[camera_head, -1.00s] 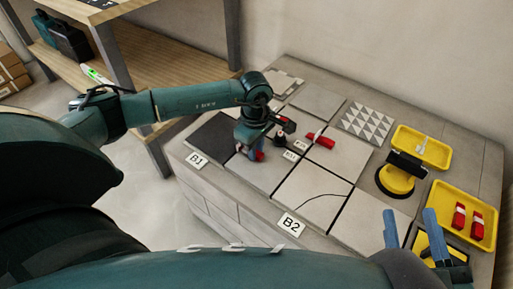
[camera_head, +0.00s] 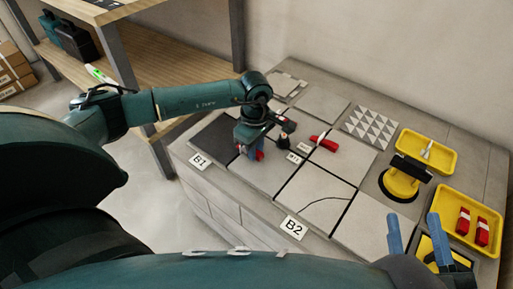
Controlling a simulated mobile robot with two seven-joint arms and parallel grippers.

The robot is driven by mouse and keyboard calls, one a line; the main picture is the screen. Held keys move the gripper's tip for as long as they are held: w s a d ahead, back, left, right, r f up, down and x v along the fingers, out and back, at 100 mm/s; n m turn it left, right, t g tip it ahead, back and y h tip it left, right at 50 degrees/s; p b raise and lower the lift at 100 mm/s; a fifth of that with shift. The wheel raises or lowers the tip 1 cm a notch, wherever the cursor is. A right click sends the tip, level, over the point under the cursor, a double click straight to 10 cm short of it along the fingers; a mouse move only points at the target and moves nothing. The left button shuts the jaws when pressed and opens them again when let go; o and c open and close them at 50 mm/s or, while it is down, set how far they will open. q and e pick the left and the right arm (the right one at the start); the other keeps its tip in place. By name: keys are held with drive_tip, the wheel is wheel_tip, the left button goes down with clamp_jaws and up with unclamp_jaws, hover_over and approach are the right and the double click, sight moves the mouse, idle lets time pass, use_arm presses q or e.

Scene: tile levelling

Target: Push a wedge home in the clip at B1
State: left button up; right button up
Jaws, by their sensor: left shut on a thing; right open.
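My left gripper (camera_head: 251,150) is low over the tiles, just right of the dark tile (camera_head: 213,138) by the B1 label (camera_head: 201,161). It is shut on a red wedge (camera_head: 260,155), of which only a small part shows beside the blue fingers. The clip at B1 is hidden by the gripper, so I cannot tell how far the wedge sits in it. Another red wedge (camera_head: 325,143) lies in a clip at the joint further back, near a small label (camera_head: 294,157). My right gripper (camera_head: 415,238) is open and empty at the lower right.
Two red wedges (camera_head: 463,222) lie in the front yellow tray (camera_head: 458,193). A back yellow tray (camera_head: 437,146) holds a small pale piece. A yellow suction lifter (camera_head: 400,184) stands between trays and tiles. The B2 label (camera_head: 290,227) marks the front edge; a cracked tile (camera_head: 313,195) lies behind it.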

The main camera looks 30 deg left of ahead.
use_arm(q)
drive_tip(key=shift+w+a, duration=0.15)
drive_tip(key=shift+a, duration=0.5)
use_arm(e)
drive_tip(key=shift+f, duration=0.15)
idle(0.8)
use_arm(q)
drive_tip(key=o, duration=0.9)
drive_tip(key=shift+o, duration=0.2)
wheel_tip(320, 180, up, 5)
drive_tip(key=shift+r+p, duration=0.2)
drive_tip(key=shift+p, duration=0.8)
wheel_tip(320, 180, up, 8)
drive_tip(key=p, duration=0.2)
use_arm(e)
drive_tip(key=shift+s+d+r+n+h, duration=0.2)
drive_tip(key=shift+d+r+n+h, duration=0.1)
drive_tip(key=shift+r, duration=0.1)
use_arm(q)
drive_tip(key=shift+f, duration=0.1)
